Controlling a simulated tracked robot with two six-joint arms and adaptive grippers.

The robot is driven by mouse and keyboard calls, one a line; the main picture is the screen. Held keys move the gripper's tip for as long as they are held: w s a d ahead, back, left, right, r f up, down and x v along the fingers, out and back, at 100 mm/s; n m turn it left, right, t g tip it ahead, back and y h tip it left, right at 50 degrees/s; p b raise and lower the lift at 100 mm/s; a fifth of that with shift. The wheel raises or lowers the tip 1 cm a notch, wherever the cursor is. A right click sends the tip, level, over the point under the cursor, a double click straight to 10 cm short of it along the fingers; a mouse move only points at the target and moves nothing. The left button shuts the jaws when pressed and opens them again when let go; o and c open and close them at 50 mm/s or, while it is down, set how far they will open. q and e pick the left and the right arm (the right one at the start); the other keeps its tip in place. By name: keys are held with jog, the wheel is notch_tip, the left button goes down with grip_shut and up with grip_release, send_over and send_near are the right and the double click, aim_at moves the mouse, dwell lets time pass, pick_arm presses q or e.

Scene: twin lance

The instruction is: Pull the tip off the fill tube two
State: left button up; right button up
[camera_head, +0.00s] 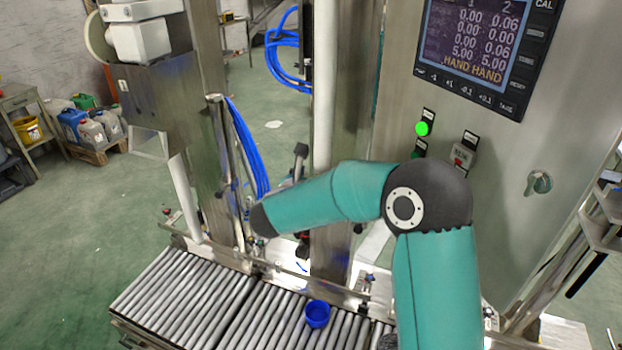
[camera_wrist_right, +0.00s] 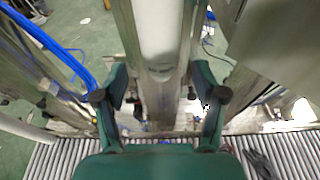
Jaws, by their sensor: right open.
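Two white fill tubes hang at the filling machine. The right one, which I take for fill tube two (camera_head: 325,80), runs down behind my right forearm, which hides its lower end in the head view. In the right wrist view the white tube (camera_wrist_right: 162,35) comes down from the top, in line with the gap between my fingers. Its tip is not clear there. My right gripper (camera_wrist_right: 160,95) is open, with nothing between its fingers; how far it is from the tube I cannot tell. In the head view its fingers are not clearly seen. My left gripper is not in view.
The other white tube (camera_head: 184,195) hangs to the left. A roller conveyor (camera_head: 180,295) runs below, with a blue cap (camera_head: 317,313) on it. Steel columns and blue hoses (camera_head: 245,150) stand close by. A control panel (camera_head: 480,50) with a green light is at the right.

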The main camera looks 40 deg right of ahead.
jog(key=shift+f+x, duration=0.2)
jog(key=shift+x, duration=0.8)
jog(key=shift+f+x, duration=0.25)
jog(key=shift+x, duration=0.7)
jog(key=shift+f+x, duration=0.2)
jog(key=shift+x, duration=0.8)
jog(key=shift+a, duration=0.15)
grip_shut()
